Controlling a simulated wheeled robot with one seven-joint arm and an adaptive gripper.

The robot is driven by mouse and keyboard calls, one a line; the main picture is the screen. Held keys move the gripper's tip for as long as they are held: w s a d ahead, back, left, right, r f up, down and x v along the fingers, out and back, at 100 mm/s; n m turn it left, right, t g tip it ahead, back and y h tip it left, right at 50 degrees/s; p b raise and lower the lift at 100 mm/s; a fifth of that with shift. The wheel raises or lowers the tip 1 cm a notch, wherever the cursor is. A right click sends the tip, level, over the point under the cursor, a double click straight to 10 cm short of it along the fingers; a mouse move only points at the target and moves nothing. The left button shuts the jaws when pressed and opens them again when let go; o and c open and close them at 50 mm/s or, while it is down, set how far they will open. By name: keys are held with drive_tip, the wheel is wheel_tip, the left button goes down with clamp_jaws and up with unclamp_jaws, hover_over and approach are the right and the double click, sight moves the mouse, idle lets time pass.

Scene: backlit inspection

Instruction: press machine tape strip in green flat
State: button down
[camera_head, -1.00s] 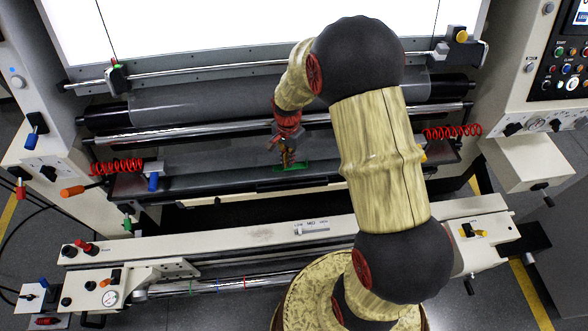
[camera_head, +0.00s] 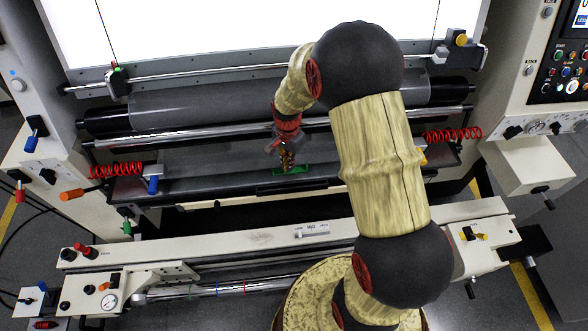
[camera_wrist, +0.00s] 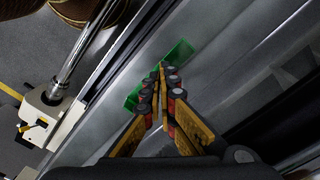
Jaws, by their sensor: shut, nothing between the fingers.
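The green tape strip (camera_head: 293,170) lies along the dark metal ledge of the machine, in the middle of the head view. In the wrist view the green strip (camera_wrist: 181,52) runs diagonally across the grey ledge surface. My gripper (camera_head: 287,165) points down at the strip, its fingers shut and empty. In the wrist view the fingertips of my gripper (camera_wrist: 162,66) are over the strip and hide part of its middle. I cannot tell whether the tips touch it. Green shows on both sides of the fingers.
A polished roller (camera_head: 200,137) runs across behind the ledge, with a bright backlit panel (camera_head: 250,30) beyond. Red coiled cables (camera_head: 117,169) sit at both ends of the ledge. A white beam (camera_head: 270,236) with knobs and a gauge lies in front.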

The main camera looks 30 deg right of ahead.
drive_tip(key=shift+f, duration=0.5)
idle(0.4)
drive_tip(key=shift+r, duration=0.1)
idle(0.3)
drive_tip(key=shift+r+p, duration=1.25)
drive_tip(key=shift+r, duration=0.7)
wheel_tip(320, 180, up, 12)
